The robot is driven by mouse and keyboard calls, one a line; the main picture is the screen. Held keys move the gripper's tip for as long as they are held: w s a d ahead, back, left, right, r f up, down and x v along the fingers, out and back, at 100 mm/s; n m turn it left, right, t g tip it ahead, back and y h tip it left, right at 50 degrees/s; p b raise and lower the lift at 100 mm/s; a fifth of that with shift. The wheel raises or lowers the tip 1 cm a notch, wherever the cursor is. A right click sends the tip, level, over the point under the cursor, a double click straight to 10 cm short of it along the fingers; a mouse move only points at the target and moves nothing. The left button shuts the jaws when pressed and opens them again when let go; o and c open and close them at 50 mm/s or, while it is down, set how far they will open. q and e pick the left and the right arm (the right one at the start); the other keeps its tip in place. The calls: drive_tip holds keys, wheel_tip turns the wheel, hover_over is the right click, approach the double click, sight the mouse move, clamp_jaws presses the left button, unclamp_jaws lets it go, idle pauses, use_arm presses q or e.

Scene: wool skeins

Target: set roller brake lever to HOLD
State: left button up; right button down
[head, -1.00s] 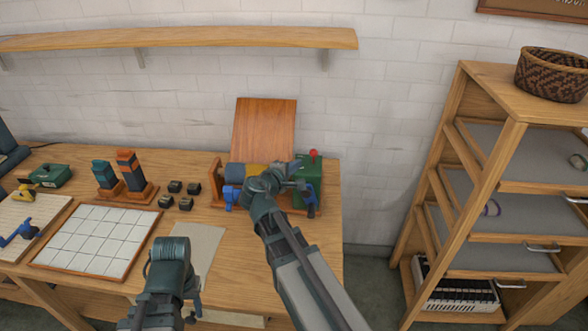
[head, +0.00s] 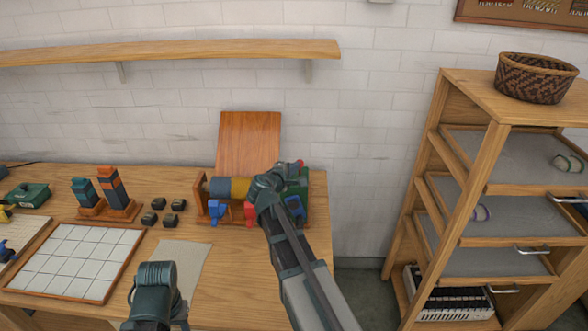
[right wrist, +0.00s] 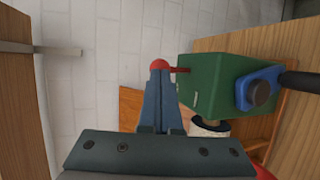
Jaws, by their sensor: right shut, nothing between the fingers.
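The roller device stands at the back of the bench, with a green box (head: 303,181) at its right end. The brake lever's red knob (head: 299,163) shows above the box, partly behind my right gripper. The right wrist view shows the knob (right wrist: 159,64) at the fingertips, with a short red rod between it and the green box (right wrist: 205,80). My right gripper (right wrist: 160,78) is shut and empty; I cannot tell whether it touches the knob. No HOLD marking is readable. My left arm is low in the head view; its fingers are hidden.
A blue crank (right wrist: 258,90) is on the green box. A shelf rack (head: 455,170) stands right, across a gap.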

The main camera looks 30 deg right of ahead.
drive_tip(key=w+d+r+n+g+y+p, duration=0.1)
drive_tip(key=w+d+r+g+y+p, duration=0.1)
drive_tip(key=p, duration=1.1)
drive_tip(key=w+d+g+y, duration=0.1)
drive_tip(key=w+g+y, duration=0.1)
drive_tip(key=w+g, duration=0.1)
drive_tip(key=shift+w+d+r+n, duration=0.15)
drive_tip(key=shift+r+n, duration=0.15)
drive_tip(key=shift+n, duration=0.1)
drive_tip(key=shift+r, duration=0.2)
drive_tip(key=shift+r+p, duration=0.65)
drive_tip(key=shift+p, duration=0.25)
